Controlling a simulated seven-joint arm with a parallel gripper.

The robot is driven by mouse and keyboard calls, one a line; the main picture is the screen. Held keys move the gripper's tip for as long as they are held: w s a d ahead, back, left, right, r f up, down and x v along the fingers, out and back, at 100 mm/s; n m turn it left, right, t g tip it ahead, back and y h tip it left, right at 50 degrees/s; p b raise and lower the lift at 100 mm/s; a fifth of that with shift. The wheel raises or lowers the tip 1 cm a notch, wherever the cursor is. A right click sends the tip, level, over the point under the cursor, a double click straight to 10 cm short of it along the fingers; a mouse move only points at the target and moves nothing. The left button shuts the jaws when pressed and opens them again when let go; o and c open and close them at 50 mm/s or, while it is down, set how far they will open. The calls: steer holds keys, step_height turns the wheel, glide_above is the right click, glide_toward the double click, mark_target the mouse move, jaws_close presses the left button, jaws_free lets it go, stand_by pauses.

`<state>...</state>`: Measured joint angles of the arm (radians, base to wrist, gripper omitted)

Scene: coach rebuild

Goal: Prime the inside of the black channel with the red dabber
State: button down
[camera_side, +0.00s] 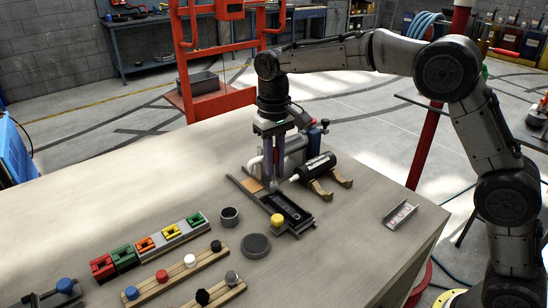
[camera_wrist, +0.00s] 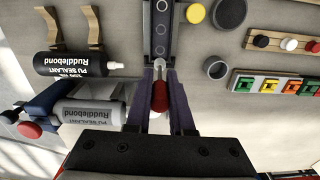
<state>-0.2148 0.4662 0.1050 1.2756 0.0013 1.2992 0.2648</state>
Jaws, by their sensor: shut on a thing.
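My gripper (camera_side: 272,184) is shut on the red dabber (camera_wrist: 159,97), which sits between its two purple fingers in the wrist view. The dabber's pale tip points toward the black channel (camera_wrist: 161,28). In the side view the channel (camera_side: 289,208) lies in a metal fixture on the table, and my gripper is upright near its far end. The tip is at or close to that end; I cannot tell whether it touches. In the side view the fingers largely hide the dabber.
A black sealant cartridge (camera_side: 318,166) rests on wooden cradles right of the channel, with a grey cartridge (camera_wrist: 92,112) near my gripper. A yellow-topped piece (camera_side: 278,220), a grey cup (camera_side: 229,215) and a dark disc (camera_side: 256,245) stand nearby. The table's front right is mostly clear.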

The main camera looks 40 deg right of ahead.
mark_target(274, 182)
steer(key=shift+f, duration=1.7)
steer(key=shift+s+r, duration=0.1)
steer(key=shift+s, duration=4.55)
step_height(274, 182, up, 8)
